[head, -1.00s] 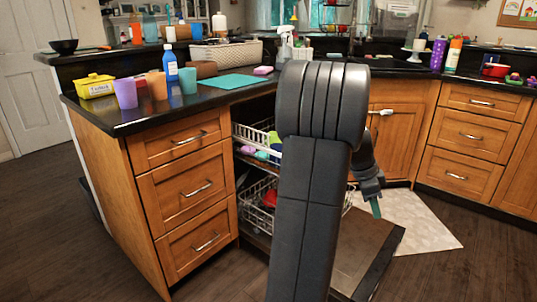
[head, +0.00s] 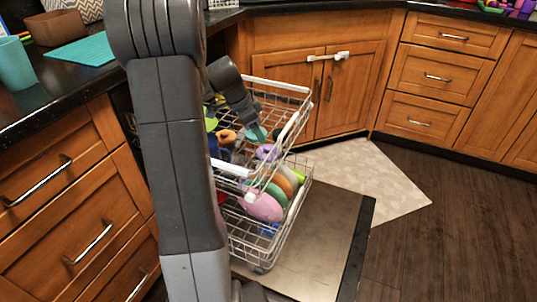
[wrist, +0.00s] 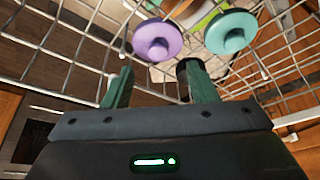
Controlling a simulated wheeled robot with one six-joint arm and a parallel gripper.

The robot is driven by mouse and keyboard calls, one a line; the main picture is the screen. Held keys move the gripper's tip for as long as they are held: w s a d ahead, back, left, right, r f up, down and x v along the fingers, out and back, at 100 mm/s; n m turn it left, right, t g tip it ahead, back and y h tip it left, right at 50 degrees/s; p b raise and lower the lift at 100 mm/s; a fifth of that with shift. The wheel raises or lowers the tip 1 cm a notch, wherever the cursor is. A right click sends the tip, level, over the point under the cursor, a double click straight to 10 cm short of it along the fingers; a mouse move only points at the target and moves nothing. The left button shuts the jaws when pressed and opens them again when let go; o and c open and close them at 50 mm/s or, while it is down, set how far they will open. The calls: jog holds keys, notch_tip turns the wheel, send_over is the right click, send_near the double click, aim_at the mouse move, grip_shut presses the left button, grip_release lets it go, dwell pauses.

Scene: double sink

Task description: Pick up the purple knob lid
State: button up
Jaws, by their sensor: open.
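The purple knob lid (wrist: 157,40) is a round disc with a raised knob in the middle. It lies in the dishwasher's upper rack (head: 281,88), and it also shows in the head view (head: 267,152). My gripper (wrist: 156,70) is open and empty, its two green fingers pointing towards the lid. In the wrist view the lid sits just beyond and between the fingertips, with a visible gap. In the head view my gripper (head: 259,133) is over the upper rack, close to the lid. My arm hides the left part of the racks.
A teal knob lid (wrist: 231,32) lies right of the purple one in the wrist view. White rack wires surround both. The lower rack (head: 303,190) holds plates, including a pink plate (head: 262,207). The open dishwasher door (head: 335,225) lies below; floor to its right is clear.

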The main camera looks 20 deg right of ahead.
aim_at(269, 147)
jog(key=b+x, duration=0.1)
jog(key=x, duration=0.4)
jog(key=b+x, duration=0.1)
jog(key=x, duration=0.1)
jog(key=shift+s+d+b, duration=0.2)
jog(key=shift+d+b, duration=0.15)
jog(key=shift+d, duration=0.05)
jog(key=shift+c, duration=0.4)
jog(key=c, duration=1)
